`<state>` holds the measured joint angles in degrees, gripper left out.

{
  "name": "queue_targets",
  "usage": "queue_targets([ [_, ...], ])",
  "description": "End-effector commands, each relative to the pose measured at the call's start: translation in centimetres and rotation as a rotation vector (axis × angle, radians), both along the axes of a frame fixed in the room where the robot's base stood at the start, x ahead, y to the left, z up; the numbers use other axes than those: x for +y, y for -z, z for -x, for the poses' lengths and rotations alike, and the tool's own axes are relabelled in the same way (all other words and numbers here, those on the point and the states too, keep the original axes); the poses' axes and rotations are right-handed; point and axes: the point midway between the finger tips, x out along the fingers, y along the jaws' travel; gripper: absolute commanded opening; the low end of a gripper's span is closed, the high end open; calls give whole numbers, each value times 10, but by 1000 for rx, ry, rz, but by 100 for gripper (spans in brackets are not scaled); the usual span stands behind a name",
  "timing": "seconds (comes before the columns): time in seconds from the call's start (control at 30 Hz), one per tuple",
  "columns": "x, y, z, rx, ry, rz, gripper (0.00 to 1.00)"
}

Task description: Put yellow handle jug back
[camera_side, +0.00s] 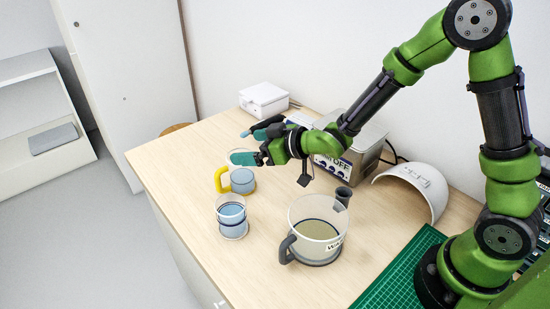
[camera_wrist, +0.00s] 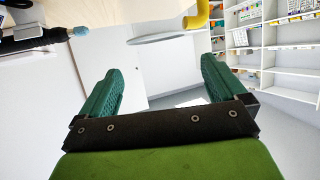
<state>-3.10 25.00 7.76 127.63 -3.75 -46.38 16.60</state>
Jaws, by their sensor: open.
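The jug with the yellow handle (camera_side: 241,182) stands upright on the wooden bench, clear-walled with blue contents, its handle pointing left. In the wrist view only the yellow handle (camera_wrist: 202,14) shows clearly, at the top edge, beyond the fingertips and right of centre. My gripper (camera_side: 249,146) is open, its teal fingers above the bench, above and behind the jug and apart from it. The wrist view shows nothing between the fingers (camera_wrist: 160,78).
Blue-filled stacked cups (camera_side: 231,222) stand in front. A large grey-handled jug (camera_side: 318,249), a metal box (camera_side: 350,162), a white shell (camera_side: 415,180) and a green mat (camera_side: 397,287) lie rightward. A white box (camera_side: 264,99) is behind.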

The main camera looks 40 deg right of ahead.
Motion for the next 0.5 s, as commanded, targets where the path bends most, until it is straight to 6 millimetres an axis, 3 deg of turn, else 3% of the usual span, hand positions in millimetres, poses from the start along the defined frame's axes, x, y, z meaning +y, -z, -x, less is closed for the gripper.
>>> queue_targets([
  [0.13,-10,-19,3,17,39,8,98],
  [0.27,-40,-51,20,85,149,20,98],
  [0.37,-68,-78,49,173,262,7,98],
  [0.5,-96,-107,107,312,395,-55,98],
])
